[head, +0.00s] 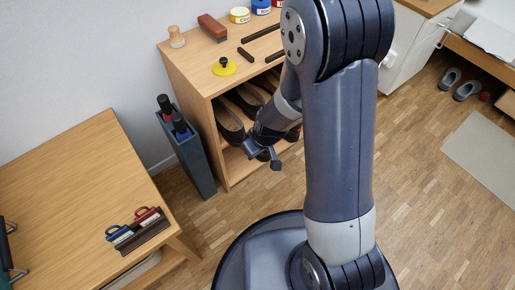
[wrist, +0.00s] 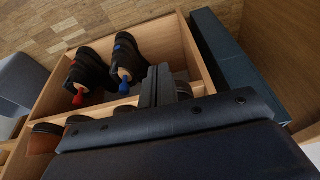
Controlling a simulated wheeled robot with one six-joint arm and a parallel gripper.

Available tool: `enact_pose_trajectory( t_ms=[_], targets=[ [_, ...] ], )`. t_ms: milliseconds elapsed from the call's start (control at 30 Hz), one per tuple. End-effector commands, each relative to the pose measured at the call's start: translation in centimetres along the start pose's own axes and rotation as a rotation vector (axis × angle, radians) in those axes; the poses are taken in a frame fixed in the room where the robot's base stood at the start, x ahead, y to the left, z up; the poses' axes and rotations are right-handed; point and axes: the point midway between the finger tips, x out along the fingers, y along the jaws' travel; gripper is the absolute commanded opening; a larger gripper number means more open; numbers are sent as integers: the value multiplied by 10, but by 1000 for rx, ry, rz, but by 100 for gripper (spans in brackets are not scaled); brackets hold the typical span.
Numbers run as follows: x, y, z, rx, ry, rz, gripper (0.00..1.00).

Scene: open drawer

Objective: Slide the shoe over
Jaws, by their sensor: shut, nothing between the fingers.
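A wooden shelf unit (head: 219,151) holds several shoes. In the head view a dark shoe (head: 229,121) sits on its upper level at the left, with another (head: 246,99) beside it. The wrist view is turned about upside down. It shows two black shoes, one with a red-knobbed insert (wrist: 90,68) and one with a blue-knobbed insert (wrist: 126,52), side by side in one compartment. A row of brown shoe ends (wrist: 46,129) shows in the other compartment. My gripper (head: 264,157) is shut and empty at the shelf's open front. Its fingers (wrist: 158,86) partly hide the shelf interior; contact is unclear.
A dark umbrella stand (head: 187,153) stands close against the shelf's left side. A yellow disc (head: 224,67), a brush (head: 212,27) and dark bars lie on the shelf top. A wooden table (head: 70,190) is at the left. Open floor (head: 410,200) lies to the right.

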Motion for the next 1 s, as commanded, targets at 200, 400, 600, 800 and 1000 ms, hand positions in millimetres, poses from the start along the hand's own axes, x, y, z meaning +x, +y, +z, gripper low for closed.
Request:
enact_pose_trajectory(
  t_ms=[200,400,600,800,1000],
  targets=[
    [54,0,2,0,-2,-1,0],
    [55,0,-28,-3,2,0,0],
    [59,0,-38,-1,0,-1,0],
    [59,0,-39,-1,0,0,0],
    [59,0,-42,-1,0,-1,0]
  ],
)
